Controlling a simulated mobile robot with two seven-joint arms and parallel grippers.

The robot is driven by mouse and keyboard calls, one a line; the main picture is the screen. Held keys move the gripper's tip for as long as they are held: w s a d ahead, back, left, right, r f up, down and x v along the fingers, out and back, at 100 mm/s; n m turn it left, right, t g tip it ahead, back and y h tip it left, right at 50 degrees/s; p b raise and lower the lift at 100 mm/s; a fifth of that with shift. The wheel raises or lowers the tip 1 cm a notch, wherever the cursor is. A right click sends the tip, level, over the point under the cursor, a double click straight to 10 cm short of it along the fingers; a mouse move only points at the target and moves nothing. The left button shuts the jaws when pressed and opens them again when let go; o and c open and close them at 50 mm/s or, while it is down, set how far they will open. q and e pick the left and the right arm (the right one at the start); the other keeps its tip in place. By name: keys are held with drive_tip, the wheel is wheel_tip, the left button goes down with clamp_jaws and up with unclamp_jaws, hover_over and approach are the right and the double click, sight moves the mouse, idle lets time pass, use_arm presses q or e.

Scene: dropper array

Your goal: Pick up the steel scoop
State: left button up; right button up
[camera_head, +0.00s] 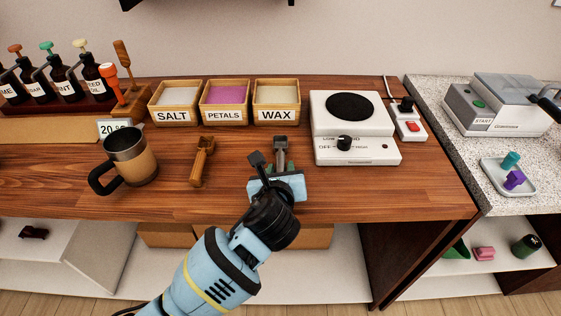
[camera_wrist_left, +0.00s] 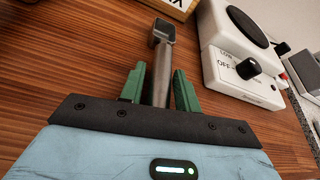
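The steel scoop (camera_head: 280,145) lies on the wooden counter in front of the wax box, its head pointing away from me. In the left wrist view the scoop (camera_wrist_left: 162,40) runs up between the green fingers. My left gripper (camera_head: 281,174) is low over the counter at the near part of the scoop. Its fingers (camera_wrist_left: 158,88) stand one on each side of the grey handle, with narrow gaps showing, so it looks open around it. The handle's near end is hidden by the gripper body. My right gripper is not in view.
Boxes of salt (camera_head: 173,116), petals (camera_head: 224,116) and wax (camera_head: 277,116) line the back. A hot plate (camera_head: 360,154) is close on the right. The counter's front edge is near my arm.

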use_arm(q)
drive_tip(key=shift+w, duration=0.15)
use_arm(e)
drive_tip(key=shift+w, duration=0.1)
use_arm(q)
drive_tip(key=c, duration=0.7)
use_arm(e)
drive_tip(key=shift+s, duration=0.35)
use_arm(q)
drive_tip(key=shift+r, duration=0.1)
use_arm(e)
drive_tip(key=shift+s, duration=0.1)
